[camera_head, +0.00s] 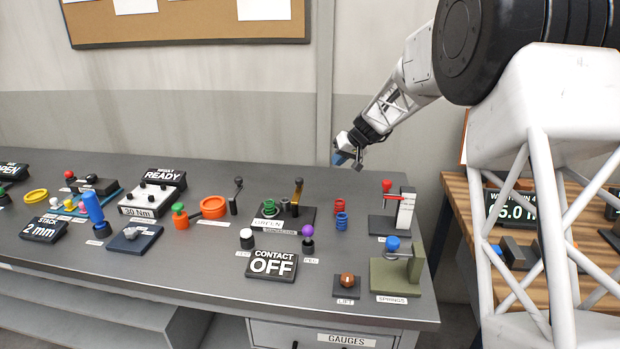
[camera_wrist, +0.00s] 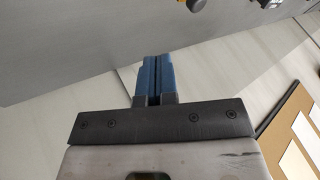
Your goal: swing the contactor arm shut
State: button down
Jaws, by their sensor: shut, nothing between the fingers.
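The contactor stands on the grey bench in the head view, a dark base (camera_head: 291,222) with a green coil (camera_head: 270,208) and a brass-coloured arm (camera_head: 297,192) that stands roughly upright. The contact display (camera_head: 271,264) in front of it reads OFF. My gripper (camera_head: 342,158) is above the back edge of the bench, behind and to the right of the contactor, apart from it. Its blue fingers (camera_wrist: 156,76) are together and empty in the wrist view. Only small pieces of bench objects show at that view's top edge; I cannot tell which.
A purple knob (camera_head: 307,232) is in front. The bench's back strip is mostly clear.

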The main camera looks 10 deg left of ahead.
aim_at(297, 190)
jog(key=shift+f, duration=0.1)
jog(key=a+f, duration=0.7)
jog(key=a, duration=0.2)
jog(key=shift+w+a+f, duration=0.2)
jog(key=shift+w+f, duration=0.2)
jog(key=shift+w, duration=0.05)
dwell(0.4)
jog(key=shift+a, duration=0.1)
